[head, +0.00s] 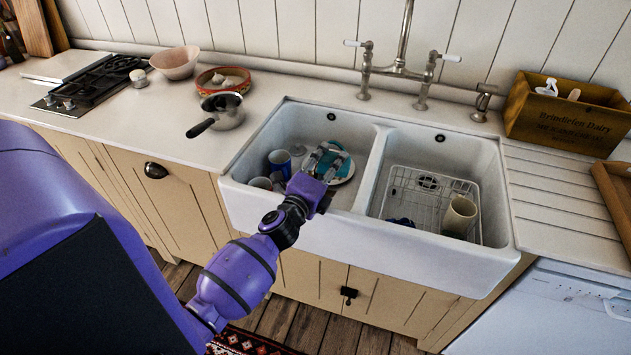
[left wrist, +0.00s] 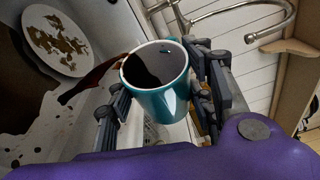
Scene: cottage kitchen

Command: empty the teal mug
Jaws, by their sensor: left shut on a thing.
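The teal mug (left wrist: 172,100) is in my left gripper (head: 321,176), over the left basin (head: 257,149) of the sink. The left wrist view shows my left gripper's fingers (left wrist: 160,85) on either side of the mug. Dark brown liquid (left wrist: 153,65) shows inside the mug, below its rim. In the head view the teal mug (head: 325,163) is partly hidden by the gripper, so its tilt is hard to judge. My right gripper is out of view.
The right basin has a wire rack (head: 412,190) and a beige mug (head: 460,215). A divider (head: 374,170) separates the basins; the tap (head: 402,60) stands behind.

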